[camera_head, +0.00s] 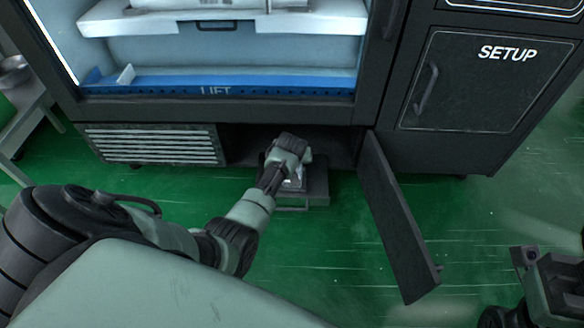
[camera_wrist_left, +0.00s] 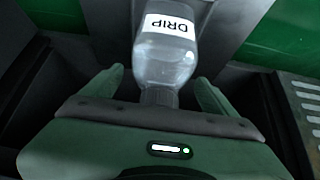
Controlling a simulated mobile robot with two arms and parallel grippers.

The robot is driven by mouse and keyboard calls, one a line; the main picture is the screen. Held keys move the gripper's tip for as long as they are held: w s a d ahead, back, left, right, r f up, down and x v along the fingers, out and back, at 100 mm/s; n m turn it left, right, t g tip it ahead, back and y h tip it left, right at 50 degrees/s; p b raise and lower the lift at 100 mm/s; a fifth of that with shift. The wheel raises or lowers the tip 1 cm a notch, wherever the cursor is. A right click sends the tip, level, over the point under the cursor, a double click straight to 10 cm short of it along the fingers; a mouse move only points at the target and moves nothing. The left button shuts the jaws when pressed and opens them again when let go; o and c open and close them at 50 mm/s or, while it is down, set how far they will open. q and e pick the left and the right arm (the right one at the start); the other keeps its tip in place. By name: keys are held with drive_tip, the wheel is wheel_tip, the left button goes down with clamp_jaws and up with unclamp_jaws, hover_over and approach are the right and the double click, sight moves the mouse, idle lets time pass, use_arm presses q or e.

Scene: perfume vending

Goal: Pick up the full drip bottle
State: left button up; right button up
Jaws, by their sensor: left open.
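The drip bottle (camera_wrist_left: 168,58) is clear, with a white label reading DRIP, and fills the upper middle of the left wrist view. Its narrower neck points toward my left gripper (camera_wrist_left: 160,80). The gripper's two green fingers are open, one on each side of the bottle, with visible gaps. How full the bottle is cannot be told. In the head view my left arm reaches down to a low pull-out tray (camera_head: 316,188), where a small pale patch shows, mostly hidden by the wrist. Part of my right arm's dark end (camera_head: 548,285) shows at the lower right; its fingers are not clear.
The tray sticks out of an open lower compartment (camera_head: 338,144) of the dark machine. Its open door (camera_head: 398,220) stands to the right of the tray. A vented panel (camera_head: 150,145) is on the left, and a SETUP door (camera_head: 465,85) is at right. The green floor (camera_head: 480,225) is clear.

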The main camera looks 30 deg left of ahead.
use_arm(q)
drive_tip(key=shift+w+a+f, duration=0.1)
drive_tip(key=shift+w+f, duration=0.1)
drive_tip(key=shift+c, duration=0.3)
clamp_jaws()
drive_tip(key=shift+r, duration=0.15)
